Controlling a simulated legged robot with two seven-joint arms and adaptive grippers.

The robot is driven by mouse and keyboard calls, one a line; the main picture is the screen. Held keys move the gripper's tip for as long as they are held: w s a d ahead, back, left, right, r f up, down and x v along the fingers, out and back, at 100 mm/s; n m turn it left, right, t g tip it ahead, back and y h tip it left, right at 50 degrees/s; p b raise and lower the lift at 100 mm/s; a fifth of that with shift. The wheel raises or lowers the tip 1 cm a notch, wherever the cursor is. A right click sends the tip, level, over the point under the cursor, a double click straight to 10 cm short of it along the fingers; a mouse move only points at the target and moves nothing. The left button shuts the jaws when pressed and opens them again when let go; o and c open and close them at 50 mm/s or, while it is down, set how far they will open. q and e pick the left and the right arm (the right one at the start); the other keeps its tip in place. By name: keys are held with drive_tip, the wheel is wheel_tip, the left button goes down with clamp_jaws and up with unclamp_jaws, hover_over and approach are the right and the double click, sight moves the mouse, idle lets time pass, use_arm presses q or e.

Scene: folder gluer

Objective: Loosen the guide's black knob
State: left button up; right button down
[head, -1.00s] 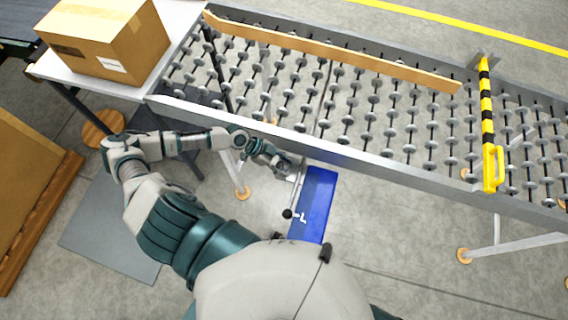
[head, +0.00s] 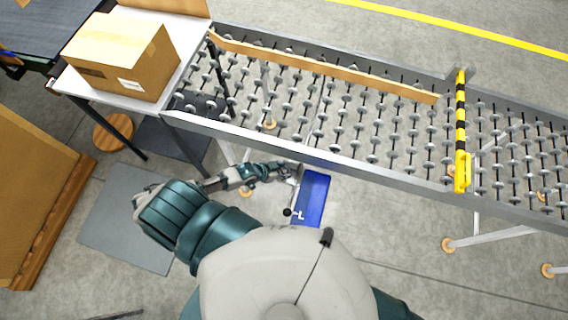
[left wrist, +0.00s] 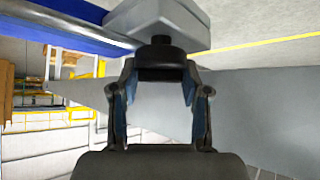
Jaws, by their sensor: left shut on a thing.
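The black knob (left wrist: 162,52) hangs under a light grey block (left wrist: 160,20) in the left wrist view. My left gripper (left wrist: 160,70) is shut on the knob, with one finger on each side of it. In the head view my left gripper (head: 290,170) is at the near side rail of the roller conveyor, beside a blue panel. The knob itself cannot be made out there. A long wooden guide bar (head: 320,66) lies slantwise over the conveyor wheels. My right gripper is in neither view.
The conveyor's near metal rail (head: 350,165) runs across above my arm. The blue panel (head: 315,195) and a black-ended lever (head: 287,212) are close to the gripper. A cardboard box (head: 125,55) sits on the white table at upper left. A yellow-black bar (head: 461,125) crosses the conveyor.

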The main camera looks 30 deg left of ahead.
use_arm(q)
drive_tip(key=n, duration=0.1)
drive_tip(key=n+y, duration=0.2)
drive_tip(key=shift+s+f+t, duration=0.3)
drive_tip(key=n+y, duration=0.3)
drive_tip(key=n, duration=0.1)
drive_tip(key=shift+s+f+n+y, duration=0.1)
drive_tip(key=shift+n+y, duration=0.3)
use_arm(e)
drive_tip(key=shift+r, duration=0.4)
use_arm(q)
drive_tip(key=shift+n, duration=0.3)
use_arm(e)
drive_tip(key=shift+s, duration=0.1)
use_arm(q)
drive_tip(key=o, duration=1.2)
drive_tip(key=shift+c, duration=0.2)
drive_tip(key=shift+y, duration=0.3)
drive_tip(key=shift+r, duration=0.2)
